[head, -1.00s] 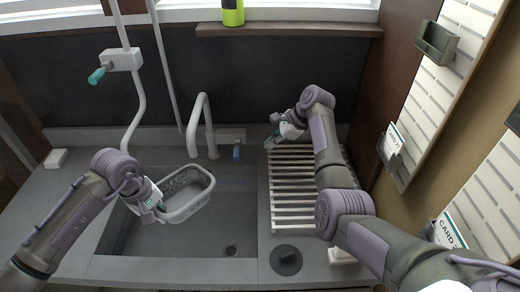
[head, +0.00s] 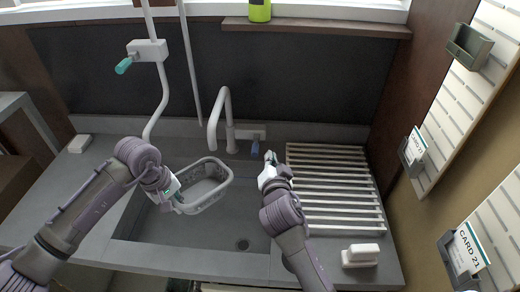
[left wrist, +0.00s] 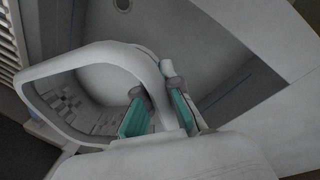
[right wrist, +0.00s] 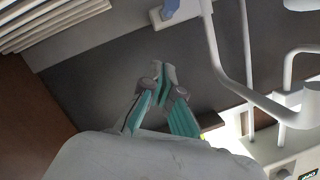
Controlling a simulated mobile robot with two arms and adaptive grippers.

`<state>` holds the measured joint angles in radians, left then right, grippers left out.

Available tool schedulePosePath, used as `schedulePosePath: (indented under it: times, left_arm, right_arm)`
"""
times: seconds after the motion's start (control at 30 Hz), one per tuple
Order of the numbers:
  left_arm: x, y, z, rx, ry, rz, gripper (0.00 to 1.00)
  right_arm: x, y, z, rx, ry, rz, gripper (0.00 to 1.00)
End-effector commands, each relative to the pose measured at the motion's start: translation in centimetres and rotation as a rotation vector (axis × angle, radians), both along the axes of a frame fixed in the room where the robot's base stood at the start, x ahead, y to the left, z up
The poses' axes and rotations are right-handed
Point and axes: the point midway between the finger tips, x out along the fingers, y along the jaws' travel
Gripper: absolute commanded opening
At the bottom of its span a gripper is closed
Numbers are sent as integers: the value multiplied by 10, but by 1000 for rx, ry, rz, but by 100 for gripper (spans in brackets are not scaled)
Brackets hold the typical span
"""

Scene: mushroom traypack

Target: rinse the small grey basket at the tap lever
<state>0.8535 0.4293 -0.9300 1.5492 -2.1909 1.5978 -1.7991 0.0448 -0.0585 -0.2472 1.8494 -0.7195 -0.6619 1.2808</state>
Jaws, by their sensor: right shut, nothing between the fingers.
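The small grey basket (head: 212,197) is held over the sink, below the curved spout of the tap (head: 213,138). My left gripper (head: 178,197) is shut on the basket's rim at its left end. The left wrist view shows the fingers on either side of the rim of the basket (left wrist: 95,53). The blue tap lever (head: 255,147) sticks out at the right of the tap. My right gripper (head: 270,160) is shut and empty, just right of the lever and in front of it. The lever (right wrist: 170,8) also shows beyond the closed fingertips in the right wrist view. No water stream is visible.
The sink (head: 200,230) is otherwise empty, with a dark drain. A white slatted rack (head: 335,190) lies on the right counter, with a white block (head: 360,255) in front. A teal-handled lever (head: 124,65) hangs on a pipe at the upper left.

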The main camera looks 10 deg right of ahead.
Motion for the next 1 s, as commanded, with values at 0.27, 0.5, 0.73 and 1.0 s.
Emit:
schedulePosePath:
  times: [0.27,0.5,0.73,1.0]
  left_arm:
    - [0,0,0,-1,0,0,0]
    - [0,0,0,-1,0,0,0]
    - [0,0,0,-1,0,0,0]
    - [0,0,0,-1,0,0,0]
  right_arm:
    - [51,-10,-9,-2,-1,-2,0]
    - [94,-14,-24,1,6,-1,0]
    - [97,3,-47,2,3,-3,0]
    - [98,6,-51,3,2,-2,0]
